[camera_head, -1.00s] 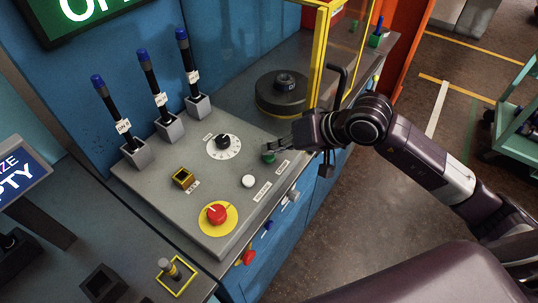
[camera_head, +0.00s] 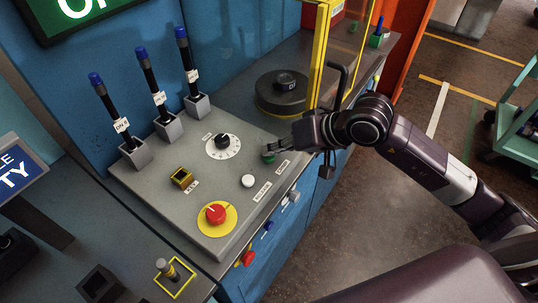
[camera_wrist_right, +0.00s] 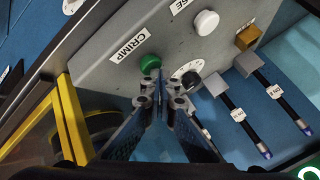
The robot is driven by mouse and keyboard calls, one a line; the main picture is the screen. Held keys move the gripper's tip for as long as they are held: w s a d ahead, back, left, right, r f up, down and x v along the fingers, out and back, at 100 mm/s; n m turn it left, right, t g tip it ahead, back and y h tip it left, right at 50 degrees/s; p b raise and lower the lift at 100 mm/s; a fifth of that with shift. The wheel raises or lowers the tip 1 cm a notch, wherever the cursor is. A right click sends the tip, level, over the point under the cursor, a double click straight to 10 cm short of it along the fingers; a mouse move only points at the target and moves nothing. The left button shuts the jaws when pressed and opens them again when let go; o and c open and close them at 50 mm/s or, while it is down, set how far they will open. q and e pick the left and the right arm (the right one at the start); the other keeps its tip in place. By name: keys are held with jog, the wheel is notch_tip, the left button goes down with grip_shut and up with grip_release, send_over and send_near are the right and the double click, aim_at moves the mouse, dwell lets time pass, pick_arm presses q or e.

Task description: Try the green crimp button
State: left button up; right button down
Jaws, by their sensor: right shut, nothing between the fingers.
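The green crimp button (camera_head: 268,158) is on the sloped grey control panel (camera_head: 215,185), beside a label. My right gripper (camera_head: 270,146) reaches in from the right, with its fingertips just above the button and partly over it. In the right wrist view the green button (camera_wrist_right: 150,63) shows just beyond the tips of my right gripper (camera_wrist_right: 162,88), next to the CRIMP label. The fingers are shut and empty. I cannot tell whether they touch the button. My left gripper is not in view.
A white button (camera_head: 248,181), a red knob on a yellow disc (camera_head: 215,214), a dial (camera_head: 222,143) and a yellow switch (camera_head: 181,178) share the panel. Three blue-topped levers (camera_head: 147,75) stand behind. A yellow-framed guard (camera_head: 319,60) rises beyond my gripper.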

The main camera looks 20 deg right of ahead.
aim_at(272, 157)
jog(key=shift+f, duration=0.25)
jog(key=shift+r, duration=0.1)
dwell(0.4)
jog(key=shift+r, duration=0.85)
jog(key=shift+r+p, duration=0.85)
jog(key=shift+r, duration=1.7)
